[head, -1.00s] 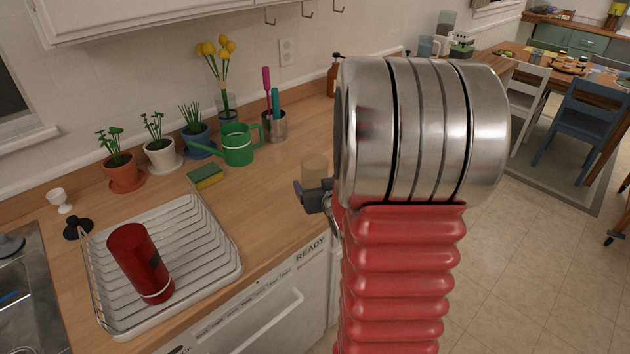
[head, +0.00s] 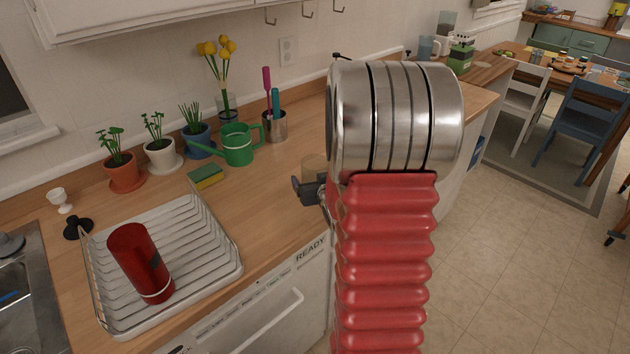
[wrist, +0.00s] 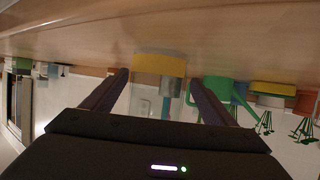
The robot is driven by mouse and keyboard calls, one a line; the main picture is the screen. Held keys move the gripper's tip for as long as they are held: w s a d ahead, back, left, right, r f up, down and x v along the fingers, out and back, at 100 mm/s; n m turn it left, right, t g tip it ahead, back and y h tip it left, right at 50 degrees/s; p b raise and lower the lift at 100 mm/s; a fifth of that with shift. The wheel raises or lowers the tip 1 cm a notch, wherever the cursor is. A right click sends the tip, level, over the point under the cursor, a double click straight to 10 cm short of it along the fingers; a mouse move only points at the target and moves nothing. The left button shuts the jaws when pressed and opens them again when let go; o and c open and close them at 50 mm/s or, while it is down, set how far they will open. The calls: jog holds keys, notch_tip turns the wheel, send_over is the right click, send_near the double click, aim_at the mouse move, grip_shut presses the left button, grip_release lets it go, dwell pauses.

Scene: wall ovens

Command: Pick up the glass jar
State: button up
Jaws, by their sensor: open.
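A small tan, see-through jar (head: 314,166) stands on the wooden counter, partly hidden by my arm and gripper in the head view. In the wrist view, which is upside down, it shows as a clear jar with a yellow band (wrist: 160,65). My gripper (head: 308,190) is at the near side of the jar, low over the counter's front. In the wrist view, my gripper (wrist: 158,78) is open, with one finger toward each side of the jar. I cannot tell whether the fingers touch it.
A green watering can (head: 238,146), a utensil cup (head: 275,127) and a sponge (head: 205,177) stand left of the jar. Several potted plants line the wall. A dish rack (head: 205,240) holds a red cylinder (head: 140,262). Bare counter lies between the rack and the jar.

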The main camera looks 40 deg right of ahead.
jog(key=shift+x, duration=2.25)
jog(key=shift+d, duration=0.1)
jog(key=shift+c, duration=0.6)
jog(key=shift+r, duration=0.1)
jog(key=c, duration=1.3)
jog(key=shift+o, duration=0.2)
jog(key=shift+r, duration=5)
jog(key=shift+s, duration=0.1)
